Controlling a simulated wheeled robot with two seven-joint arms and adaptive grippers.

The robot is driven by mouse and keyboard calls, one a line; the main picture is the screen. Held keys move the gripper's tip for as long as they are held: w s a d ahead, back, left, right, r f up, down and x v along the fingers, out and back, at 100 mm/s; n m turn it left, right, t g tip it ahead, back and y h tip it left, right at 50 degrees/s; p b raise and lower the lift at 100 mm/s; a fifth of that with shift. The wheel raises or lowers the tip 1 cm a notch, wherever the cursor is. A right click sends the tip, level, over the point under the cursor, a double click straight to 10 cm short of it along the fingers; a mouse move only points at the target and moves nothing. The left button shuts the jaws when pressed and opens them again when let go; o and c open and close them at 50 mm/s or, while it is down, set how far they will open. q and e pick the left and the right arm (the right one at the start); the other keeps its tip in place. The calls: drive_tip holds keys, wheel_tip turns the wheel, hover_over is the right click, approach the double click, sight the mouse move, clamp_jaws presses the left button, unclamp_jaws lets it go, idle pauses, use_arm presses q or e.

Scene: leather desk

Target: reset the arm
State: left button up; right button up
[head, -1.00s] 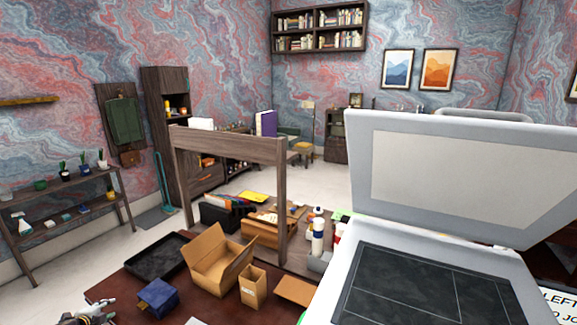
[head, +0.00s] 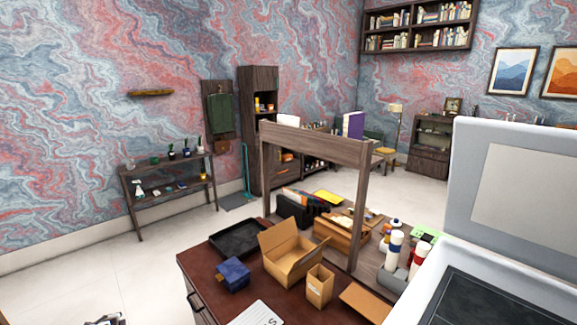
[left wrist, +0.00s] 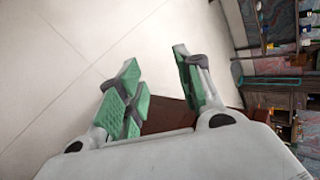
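My left gripper (left wrist: 160,95) shows in the left wrist view with its green-padded fingers spread apart and nothing between them. It points out over the pale floor, with a strip of dark red desk visible behind the fingers. In the head view only a small part of my left gripper (head: 106,320) shows at the bottom left edge, left of the desk (head: 215,290). My right gripper is in neither view.
On the desk are a black tray (head: 237,238), a blue box (head: 233,274), an open cardboard box (head: 287,257), a small carton (head: 319,287) and several bottles. A wooden frame (head: 315,145) stands behind them. A large scanner (head: 515,195) with raised lid fills the right. Floor at left is clear.

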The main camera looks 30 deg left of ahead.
use_arm(q)
drive_tip(key=s+d+f+n+g+h, duration=0.15)
drive_tip(key=s+d+f, duration=0.25)
drive_tip(key=d+f, duration=0.9)
drive_tip(key=s+d+f+n+h, duration=0.1)
drive_tip(key=s+d+f+h, duration=0.25)
drive_tip(key=d+f, duration=0.9)
drive_tip(key=s+d+f+h+b, duration=0.1)
drive_tip(key=d+f, duration=0.2)
drive_tip(key=d, duration=1.1)
drive_tip(key=s+d+f+n+h+b, duration=0.1)
drive_tip(key=d+f+b, duration=0.1)
drive_tip(key=d, duration=1.2)
drive_tip(key=s+d+f+h+b, duration=0.1)
drive_tip(key=d+f, duration=0.3)
drive_tip(key=d, duration=1.1)
drive_tip(key=shift+s+f+h, duration=0.3)
drive_tip(key=shift+f+h, duration=0.1)
drive_tip(key=shift+h, duration=0.1)
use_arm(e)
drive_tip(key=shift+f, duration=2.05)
use_arm(q)
drive_tip(key=shift+n, duration=0.25)
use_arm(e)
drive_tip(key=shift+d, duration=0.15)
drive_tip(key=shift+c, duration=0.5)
